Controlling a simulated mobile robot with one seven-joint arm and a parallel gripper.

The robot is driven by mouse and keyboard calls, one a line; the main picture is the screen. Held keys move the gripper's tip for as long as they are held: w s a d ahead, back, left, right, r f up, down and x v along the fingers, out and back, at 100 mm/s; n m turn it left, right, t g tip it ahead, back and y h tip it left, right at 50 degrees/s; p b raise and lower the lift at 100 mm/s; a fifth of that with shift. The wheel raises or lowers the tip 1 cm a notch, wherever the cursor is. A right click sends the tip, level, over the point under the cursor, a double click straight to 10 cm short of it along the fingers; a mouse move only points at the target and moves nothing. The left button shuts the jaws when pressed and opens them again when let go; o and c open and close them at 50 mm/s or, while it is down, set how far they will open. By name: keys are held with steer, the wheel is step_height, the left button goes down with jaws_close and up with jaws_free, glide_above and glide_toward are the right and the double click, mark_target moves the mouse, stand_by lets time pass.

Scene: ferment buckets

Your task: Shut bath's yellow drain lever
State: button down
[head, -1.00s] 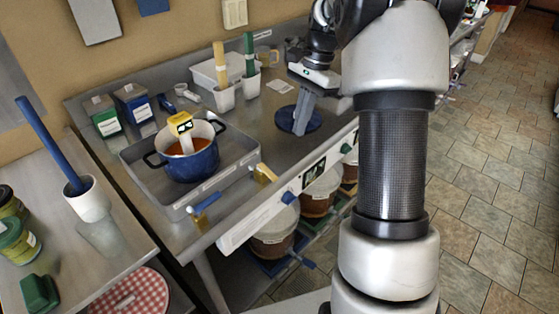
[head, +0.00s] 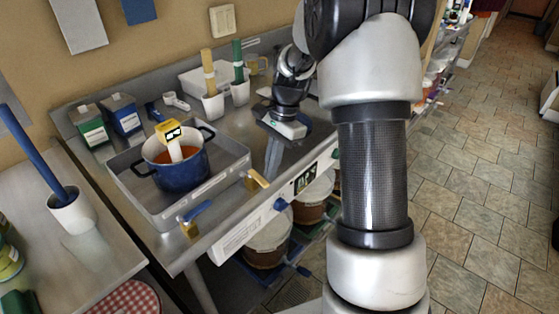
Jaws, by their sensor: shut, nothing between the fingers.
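The bath is a shallow metal tray (head: 219,187) on the steel counter, with a blue pot (head: 183,174) standing in it. The yellow drain lever (head: 258,179) is on the bath's front side near its right corner and juts toward the counter's front edge. A blue lever (head: 198,210) sits further left on the same side. My gripper (head: 271,174) is shut and empty, pointing down just right of the yellow lever. I cannot tell whether it touches the lever. The fingertips are small in the view.
A yellow-topped device (head: 169,131) stands in the pot. Green (head: 90,126) and blue (head: 124,116) cartons stand behind the bath. Two cups with handles (head: 213,107) stand behind the gripper. Buckets (head: 268,240) are under the counter. A white mortar (head: 72,211) is on the left table.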

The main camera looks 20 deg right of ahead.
mark_target(261, 183)
steer(key=shift+s+a+m+p, duration=0.35)
steer(key=shift+a+m, duration=0.05)
steer(key=shift+m, duration=0.4)
steer(key=m, duration=0.1)
steer(key=s+a+m+t+p, duration=0.1)
steer(key=shift+r+m, duration=0.15)
steer(key=shift+m, duration=0.15)
steer(key=a+m+p, duration=0.1)
steer(key=m+p, duration=0.2)
steer(key=shift+s+a+r+m+t, duration=0.1)
steer(key=shift+s+a+m+t, duration=0.2)
steer(key=shift+s+a+t, duration=0.1)
steer(key=m+p, duration=0.1)
steer(key=a+m+p, duration=0.1)
steer(key=m+p, duration=0.1)
steer(key=a+m+t+p, duration=0.1)
steer(key=m+p, duration=0.1)
steer(key=shift+a+h, duration=0.25)
steer(key=shift+h, duration=0.05)
steer(key=shift+w+a+m+p, duration=0.2)
steer(key=shift+a+m+p, duration=0.2)
steer(key=shift+m+p, duration=0.7)
steer(key=shift+w+a, duration=0.1)
steer(key=shift+a, duration=0.05)
steer(key=shift+w+a+f+p, duration=0.1)
steer(key=shift+a+f+p, duration=0.15)
steer(key=shift+p, duration=0.1)
steer(key=shift+d, duration=0.1)
